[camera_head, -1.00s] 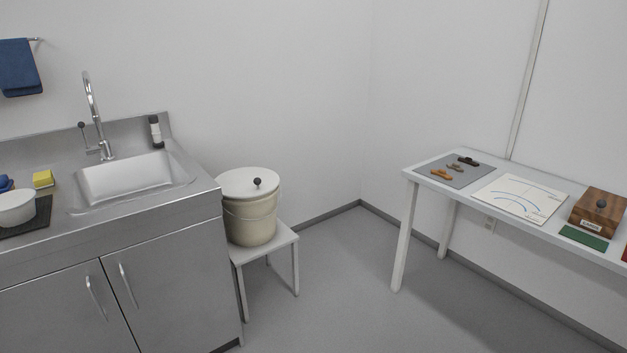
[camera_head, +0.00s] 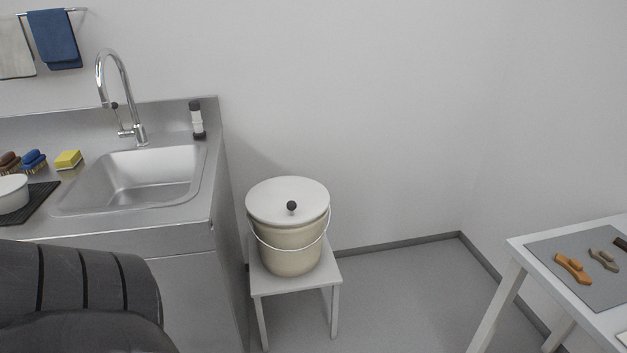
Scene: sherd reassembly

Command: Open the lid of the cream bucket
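The cream bucket (camera_head: 286,246) stands upright on a small white stool, just right of the sink counter. Its white lid (camera_head: 263,202) lies flat on top and covers the opening. A dark round knob (camera_head: 292,206) sticks up from the lid. A thin wire handle hangs down across the bucket's front. A dark grey, ribbed part of my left arm shows at the lower left, in front of the counter and apart from the bucket. Neither gripper shows in this view.
The steel counter (camera_head: 225,150) with its sink (camera_head: 140,178) stands close to the bucket's left. The stool (camera_head: 318,276) has little bare top. Open floor lies between stool and table.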

